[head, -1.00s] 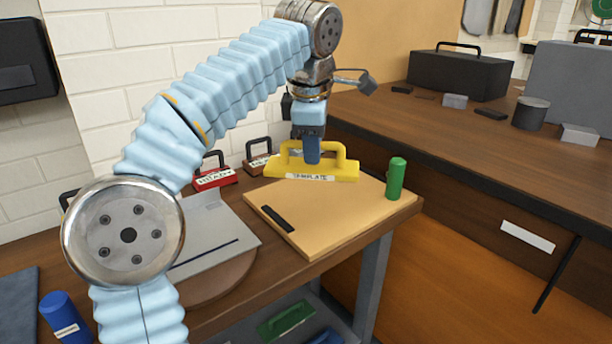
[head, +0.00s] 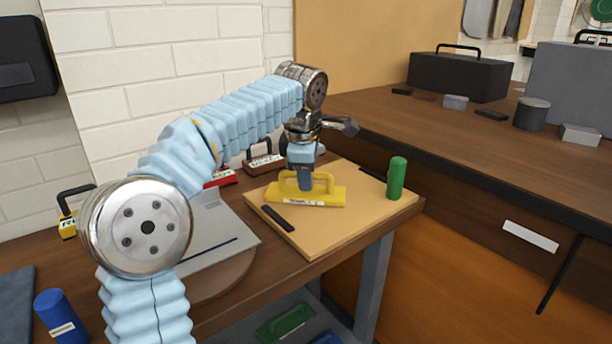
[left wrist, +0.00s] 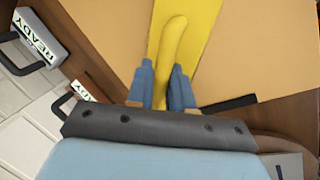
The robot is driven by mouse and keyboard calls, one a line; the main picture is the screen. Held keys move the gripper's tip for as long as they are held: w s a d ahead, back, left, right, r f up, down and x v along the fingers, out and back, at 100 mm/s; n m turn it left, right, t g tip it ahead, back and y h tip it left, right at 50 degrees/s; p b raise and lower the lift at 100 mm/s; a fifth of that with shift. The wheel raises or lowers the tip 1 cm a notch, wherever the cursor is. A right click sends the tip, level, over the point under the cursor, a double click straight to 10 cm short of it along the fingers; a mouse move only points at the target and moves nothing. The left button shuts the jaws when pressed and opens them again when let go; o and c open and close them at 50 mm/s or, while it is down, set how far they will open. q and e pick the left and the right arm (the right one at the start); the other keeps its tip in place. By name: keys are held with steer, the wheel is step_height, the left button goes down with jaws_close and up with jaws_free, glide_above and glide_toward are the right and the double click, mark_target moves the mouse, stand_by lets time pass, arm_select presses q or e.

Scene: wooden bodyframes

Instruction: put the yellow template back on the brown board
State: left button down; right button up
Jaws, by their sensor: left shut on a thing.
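The yellow template (head: 328,194) is a flat plate with a raised handle, and it also shows in the left wrist view (left wrist: 203,32). It is level over the left middle of the light brown board (head: 345,220), on it or very close above; I cannot tell whether they touch. My left gripper (head: 305,184) is shut on the template's handle from above. In the left wrist view its two blue fingers (left wrist: 162,90) stand either side of the handle. My right gripper is not in view.
Dark strips lie at the board's front left (head: 277,218) and back edge (head: 373,174). A green cylinder (head: 397,178) stands at its right corner. Red (head: 222,178) and brown (head: 264,162) handled blocks stand behind. A grey plate (head: 205,238) lies left of the board.

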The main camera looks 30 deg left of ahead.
arm_select(q)
steer(key=c, duration=1)
jaws_free()
steer(key=shift+r, duration=0.4)
steer(key=p+v, duration=0.2)
steer(key=v, duration=0.9)
steer(key=shift+s+d+r, duration=0.1)
steer(key=shift+r, duration=0.05)
